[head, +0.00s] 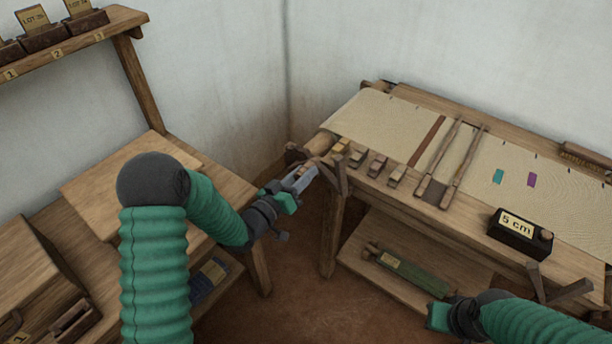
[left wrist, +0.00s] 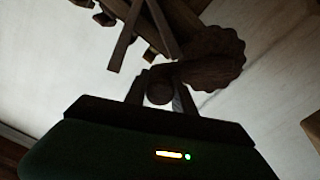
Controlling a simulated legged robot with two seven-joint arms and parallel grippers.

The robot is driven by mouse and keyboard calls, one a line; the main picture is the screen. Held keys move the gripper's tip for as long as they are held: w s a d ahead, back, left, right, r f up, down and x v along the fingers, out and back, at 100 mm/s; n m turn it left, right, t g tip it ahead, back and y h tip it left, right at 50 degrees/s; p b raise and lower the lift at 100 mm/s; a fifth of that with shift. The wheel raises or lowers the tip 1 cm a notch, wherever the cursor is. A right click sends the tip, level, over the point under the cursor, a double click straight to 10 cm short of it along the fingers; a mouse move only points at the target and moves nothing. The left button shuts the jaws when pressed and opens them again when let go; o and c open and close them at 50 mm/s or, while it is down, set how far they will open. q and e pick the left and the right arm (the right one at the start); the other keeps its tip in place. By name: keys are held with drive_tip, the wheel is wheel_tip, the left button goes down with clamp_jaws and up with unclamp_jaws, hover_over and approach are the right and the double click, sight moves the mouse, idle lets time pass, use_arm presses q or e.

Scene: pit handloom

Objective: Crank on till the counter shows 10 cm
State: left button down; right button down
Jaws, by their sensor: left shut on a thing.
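The counter (head: 517,233), a dark box with a pale label reading "5 cm", stands on the right part of the loom (head: 455,205). My left gripper (head: 303,174) is at the loom's left end. In the left wrist view its fingers (left wrist: 160,95) are shut around the round end of the crank handle (left wrist: 159,92). A dark, scalloped wooden wheel (left wrist: 213,56) shows just beyond the handle. In the head view my gripper hides most of the handle. My right gripper (head: 440,317) is low at the front right, apart from the loom; its finger gap is unclear.
Cream cloth (head: 385,118) with a brown stripe spans the loom, with several small wooden blocks along its front edge. A green roll (head: 412,271) lies on the shelf below. A wooden bench (head: 130,178) stands left, under a wall shelf (head: 65,45). Bare floor lies between bench and loom.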

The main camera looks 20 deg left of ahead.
use_arm(q)
drive_tip(key=shift+w+a+r+n+p, duration=0.25)
drive_tip(key=shift+a+r+n+p, duration=0.35)
drive_tip(key=shift+n, duration=0.2)
drive_tip(key=c, duration=1.5)
unclamp_jaws()
drive_tip(key=o, duration=0.4)
drive_tip(key=shift+f, duration=0.2)
drive_tip(key=shift+o, duration=0.2)
drive_tip(key=v, duration=1.6)
drive_tip(key=shift+s+a+p, duration=0.15)
drive_tip(key=shift+s+p, duration=0.25)
